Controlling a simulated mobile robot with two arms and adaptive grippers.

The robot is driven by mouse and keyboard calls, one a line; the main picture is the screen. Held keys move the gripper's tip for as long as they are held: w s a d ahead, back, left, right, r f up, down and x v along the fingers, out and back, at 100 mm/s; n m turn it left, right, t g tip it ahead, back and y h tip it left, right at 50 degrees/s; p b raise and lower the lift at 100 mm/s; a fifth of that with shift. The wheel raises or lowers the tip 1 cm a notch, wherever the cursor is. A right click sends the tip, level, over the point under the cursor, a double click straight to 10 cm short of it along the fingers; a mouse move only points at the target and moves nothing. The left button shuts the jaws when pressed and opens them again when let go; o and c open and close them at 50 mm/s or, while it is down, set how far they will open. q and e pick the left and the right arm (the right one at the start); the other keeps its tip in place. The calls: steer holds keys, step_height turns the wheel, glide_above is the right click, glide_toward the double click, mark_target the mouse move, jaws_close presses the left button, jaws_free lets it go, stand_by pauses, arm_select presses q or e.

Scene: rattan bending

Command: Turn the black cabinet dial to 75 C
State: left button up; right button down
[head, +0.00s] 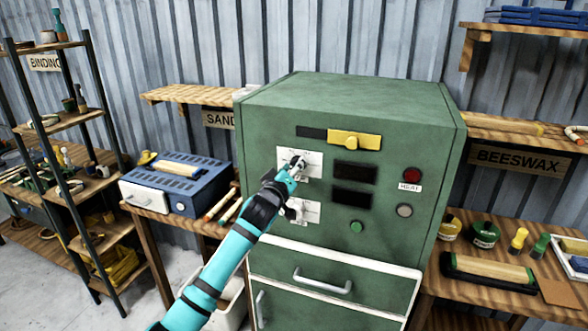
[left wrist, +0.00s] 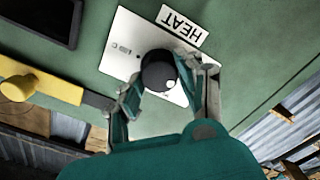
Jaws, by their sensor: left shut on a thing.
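The black dial (left wrist: 158,70) sits on a white scale plate (left wrist: 128,38) on the green cabinet (head: 345,100). In the left wrist view a HEAT label (left wrist: 181,25) lies beside the plate, upside down. My left gripper (head: 296,166) reaches up to the upper plate in the head view and mostly covers the dial there. In the left wrist view its fingers (left wrist: 168,80) are on both sides of the dial, shut on it. A small pale mark shows on the dial's face, but the scale is too small to read. My right gripper is not in view.
A yellow latch (head: 355,140) and two dark displays (head: 352,173) are beside the dial. A second plate (head: 303,212) sits below, partly behind my arm. A blue box (head: 190,187) stands at left.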

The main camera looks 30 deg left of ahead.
arm_select(q)
steer(key=shift+m, duration=0.3)
steer(key=m+p, duration=0.4)
steer(key=m, duration=1.9)
steer(key=shift+d, duration=0.15)
steer(key=shift+f, duration=0.1)
stand_by(0.4)
steer(key=o, duration=1.1)
steer(key=shift+o, duration=0.2)
